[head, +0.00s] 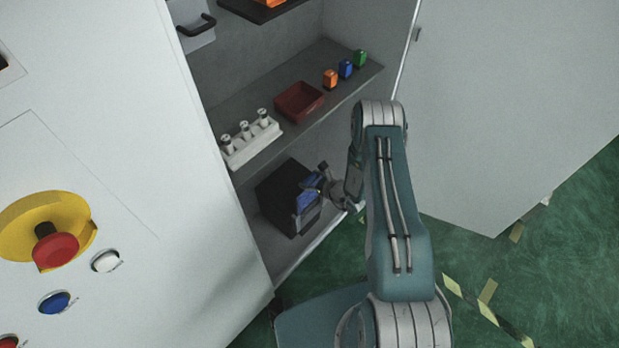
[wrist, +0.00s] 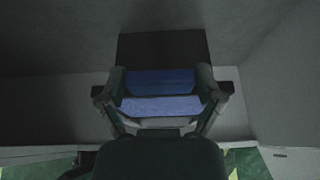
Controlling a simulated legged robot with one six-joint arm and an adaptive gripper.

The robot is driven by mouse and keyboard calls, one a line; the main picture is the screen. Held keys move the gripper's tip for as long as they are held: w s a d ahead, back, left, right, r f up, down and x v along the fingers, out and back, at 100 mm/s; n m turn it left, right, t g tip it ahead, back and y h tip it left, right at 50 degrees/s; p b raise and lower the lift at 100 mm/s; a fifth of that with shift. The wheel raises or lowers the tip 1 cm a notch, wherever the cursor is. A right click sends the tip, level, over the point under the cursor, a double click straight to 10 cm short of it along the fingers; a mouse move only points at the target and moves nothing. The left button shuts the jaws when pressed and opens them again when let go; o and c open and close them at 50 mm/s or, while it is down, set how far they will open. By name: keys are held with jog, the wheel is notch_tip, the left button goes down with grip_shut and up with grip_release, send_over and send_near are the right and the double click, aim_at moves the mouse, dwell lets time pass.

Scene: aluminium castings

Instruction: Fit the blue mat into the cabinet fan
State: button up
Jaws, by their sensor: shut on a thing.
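The cabinet fan is a black box (head: 283,192) on the cabinet's lowest level in the head view. Its dark top part (wrist: 163,47) shows behind the mat in the wrist view. The blue mat (head: 306,200) is at the fan's right front side. In the wrist view the mat (wrist: 160,105) spans the space between my two fingers, with a darker upper band and a lighter lower band. My gripper (head: 320,184) is shut on the mat, with fingers at its left and right edges (wrist: 162,92). I cannot tell how far the mat sits inside the fan.
The shelf above (head: 345,94) carries a white holder with three pegs (head: 250,139), a dark red tray (head: 299,101), and orange (head: 330,79), blue (head: 346,69) and green (head: 360,59) pieces. The open cabinet door (head: 510,110) stands right of my arm. Green floor is clear below.

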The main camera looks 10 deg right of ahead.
aim_at(311, 195)
jog(key=shift+f, duration=5.05)
jog(key=o, duration=1.1)
jog(key=shift+c, duration=0.2)
jog(key=v, duration=1.2)
jog(key=shift+f, duration=0.2)
